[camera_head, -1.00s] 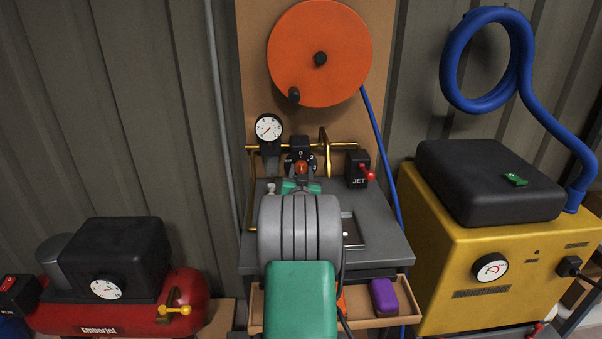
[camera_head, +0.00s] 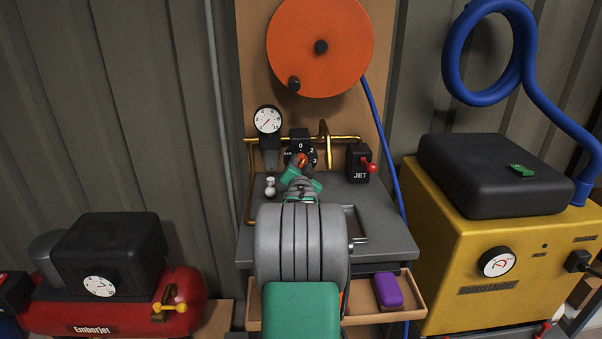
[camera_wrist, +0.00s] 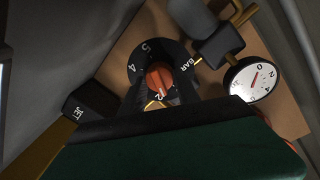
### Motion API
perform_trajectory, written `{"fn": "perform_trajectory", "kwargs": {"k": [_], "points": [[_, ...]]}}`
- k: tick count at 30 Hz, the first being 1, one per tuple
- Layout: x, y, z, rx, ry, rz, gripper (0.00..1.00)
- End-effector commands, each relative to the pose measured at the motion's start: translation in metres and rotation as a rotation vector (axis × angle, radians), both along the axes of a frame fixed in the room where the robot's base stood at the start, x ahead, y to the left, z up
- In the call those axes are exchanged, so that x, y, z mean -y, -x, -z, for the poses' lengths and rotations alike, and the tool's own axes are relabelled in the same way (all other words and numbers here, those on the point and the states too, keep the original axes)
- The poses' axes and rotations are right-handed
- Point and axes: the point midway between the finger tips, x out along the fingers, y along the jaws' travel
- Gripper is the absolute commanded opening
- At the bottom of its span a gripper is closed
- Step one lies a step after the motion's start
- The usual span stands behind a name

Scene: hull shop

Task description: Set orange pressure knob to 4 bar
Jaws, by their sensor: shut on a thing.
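The orange pressure knob (camera_head: 302,159) sits on a black dial with white numbers, below the orange hose reel. The dial shows 0 at the top and 2 at the right in the head view. In the wrist view the knob (camera_wrist: 159,80) is in the middle, with 5, 4, 2 and BAR readable around it. My gripper (camera_head: 301,171) is at the knob from the front, shut on it and tilted. Its fingers hide the lower part of the dial. The exact number the knob points at cannot be told.
A round pressure gauge (camera_head: 267,120) stands left of the knob. The black JET box (camera_head: 358,163) with its red lever is close at the right. A brass pipe (camera_head: 345,138) runs behind. A yellow machine (camera_head: 470,260) stands further right, a red compressor (camera_head: 180,300) at the left.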

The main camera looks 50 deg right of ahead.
Motion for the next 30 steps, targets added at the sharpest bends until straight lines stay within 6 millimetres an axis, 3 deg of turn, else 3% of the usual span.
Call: {"fn": "perform_trajectory", "kwargs": {"k": [30], "points": [[0.0018,0.0022,0.0031,0.724,-0.638,0.001,0.00]]}}
